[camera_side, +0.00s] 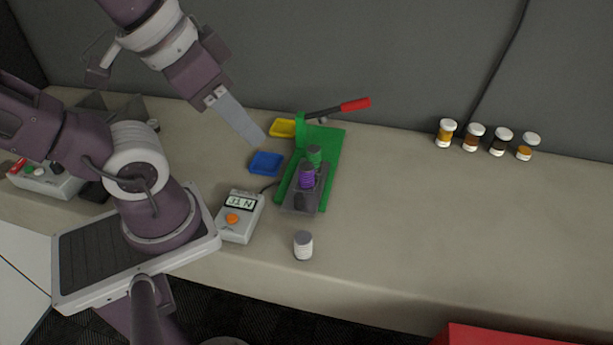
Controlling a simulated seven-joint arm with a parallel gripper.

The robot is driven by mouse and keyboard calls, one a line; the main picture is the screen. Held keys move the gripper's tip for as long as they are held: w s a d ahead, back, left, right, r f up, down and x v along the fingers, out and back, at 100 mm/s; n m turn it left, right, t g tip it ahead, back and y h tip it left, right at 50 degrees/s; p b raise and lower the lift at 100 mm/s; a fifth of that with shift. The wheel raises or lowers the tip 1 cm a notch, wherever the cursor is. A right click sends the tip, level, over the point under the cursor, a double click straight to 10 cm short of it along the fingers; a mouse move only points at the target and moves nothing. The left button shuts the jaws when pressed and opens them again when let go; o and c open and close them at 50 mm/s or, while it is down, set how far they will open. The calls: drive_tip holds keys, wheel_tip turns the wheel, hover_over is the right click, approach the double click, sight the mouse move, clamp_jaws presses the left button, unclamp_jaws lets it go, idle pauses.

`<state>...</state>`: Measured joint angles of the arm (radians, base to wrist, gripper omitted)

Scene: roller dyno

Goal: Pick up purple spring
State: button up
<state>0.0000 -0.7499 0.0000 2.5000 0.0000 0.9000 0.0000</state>
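The purple spring (307,176) stands upright on the dark grey platform of a green press-like fixture (331,160). A green spring (314,154) stands just behind it. My gripper (257,140) points down and to the right, above and to the left of the fixture, near a blue tray. It is apart from the purple spring. Its long flat fingers appear close together from this side, and the gap between them cannot be made out. No object shows at the fingertips.
A blue tray (266,163) and a yellow tray (281,128) lie left of the fixture. A red-handled lever (354,105) sticks out behind it. A grey meter (240,216) and a white cylinder (303,246) stand in front. Several jars (473,137) line the back right. The table's right side is clear.

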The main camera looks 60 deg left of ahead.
drive_tip(key=n+g+h, duration=0.4)
drive_tip(key=n+h, duration=0.7)
drive_tip(key=n, duration=0.6)
approach(317, 191)
drive_tip(key=s+d+r, duration=0.2)
drive_tip(key=s+r, duration=0.1)
drive_tip(key=r, duration=0.3)
drive_tip(key=a+f+n+t, duration=0.1)
drive_tip(key=a+f+n, duration=0.1)
drive_tip(key=a+f+n+t+h, duration=0.1)
drive_tip(key=a+f+n+t, duration=0.1)
drive_tip(key=n, duration=0.1)
drive_tip(key=shift+w+f+h, duration=0.15)
drive_tip(key=shift+f+h, duration=0.15)
drive_tip(key=x, duration=1.2)
drive_tip(key=shift+a, duration=0.1)
clamp_jaws()
